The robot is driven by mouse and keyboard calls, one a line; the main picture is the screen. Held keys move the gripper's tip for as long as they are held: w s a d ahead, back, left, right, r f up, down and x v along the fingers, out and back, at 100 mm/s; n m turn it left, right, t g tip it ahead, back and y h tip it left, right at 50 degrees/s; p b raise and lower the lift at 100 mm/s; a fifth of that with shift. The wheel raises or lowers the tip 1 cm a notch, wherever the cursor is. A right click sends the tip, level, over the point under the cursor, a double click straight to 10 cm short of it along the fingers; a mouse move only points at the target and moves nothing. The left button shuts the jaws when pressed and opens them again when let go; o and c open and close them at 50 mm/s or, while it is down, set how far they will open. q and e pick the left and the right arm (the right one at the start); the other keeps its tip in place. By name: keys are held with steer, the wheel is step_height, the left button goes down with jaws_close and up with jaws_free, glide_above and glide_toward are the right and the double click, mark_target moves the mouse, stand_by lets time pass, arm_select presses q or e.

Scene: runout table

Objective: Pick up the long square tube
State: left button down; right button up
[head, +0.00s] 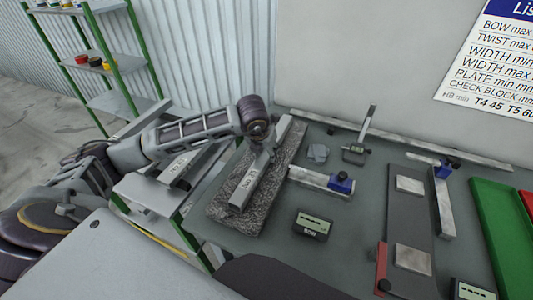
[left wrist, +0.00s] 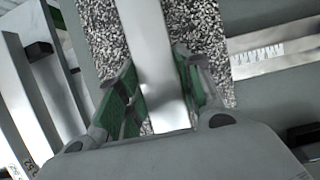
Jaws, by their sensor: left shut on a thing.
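The long square tube (head: 246,188), pale metal with a dark mark on its side, runs along the speckled grey mat (head: 228,212) in the head view. My left gripper (head: 264,148) reaches down over the tube's middle from the left. In the left wrist view, the tube (left wrist: 150,55) passes between the green-padded fingers (left wrist: 165,95), which are shut on it. The gripper hides part of the tube in the head view. I cannot tell whether the tube touches the mat. My right gripper is not in view.
Other metal tubes (head: 180,167) lie on the rack left of the table. Right of the mat are a steel square with a blue clamp (head: 341,183), a digital gauge (head: 312,225), a caliper (head: 357,150) and a green tray (head: 500,225). A long bar (head: 400,140) lies along the back.

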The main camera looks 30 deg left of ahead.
arm_select(q)
steer(key=shift+r, duration=0.15)
steer(key=shift+r+b, duration=0.6)
steer(key=shift+r, duration=4.3)
